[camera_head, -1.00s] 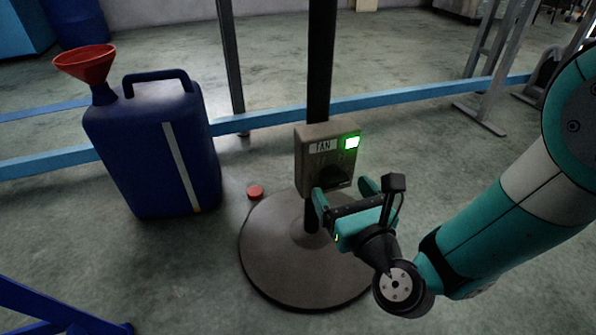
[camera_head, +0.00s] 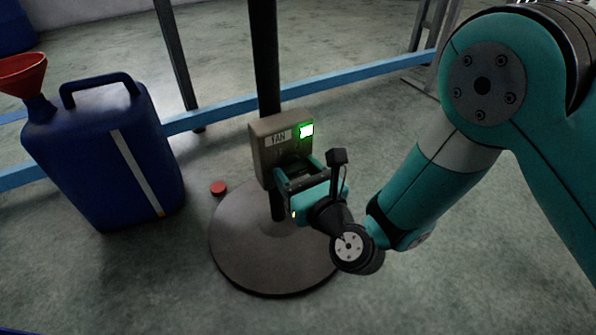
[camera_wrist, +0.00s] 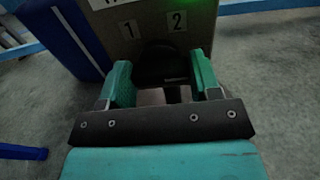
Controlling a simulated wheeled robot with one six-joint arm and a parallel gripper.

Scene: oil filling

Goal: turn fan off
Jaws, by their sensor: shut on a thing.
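The fan's control box (camera_head: 261,152) is grey-brown with a "FAN" label and is mounted on a dark pole (camera_head: 265,60). A green light (camera_head: 306,131) glows at its upper right. My gripper (camera_head: 298,170) is at the lower front of the box. In the wrist view the dark knob (camera_wrist: 163,62) is between the two green fingers, below the labels "1" (camera_wrist: 128,28) and "2" (camera_wrist: 177,20). The gripper is shut on the knob. In the head view the gripper hides the knob, and its exact setting cannot be told.
The fan's round base (camera_head: 245,250) stands on the concrete floor. A blue jerrycan (camera_head: 90,165) with a red funnel (camera_head: 22,75) stands at the left. A red cap (camera_head: 218,188) lies beside the base. A blue rail (camera_head: 350,80) runs behind.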

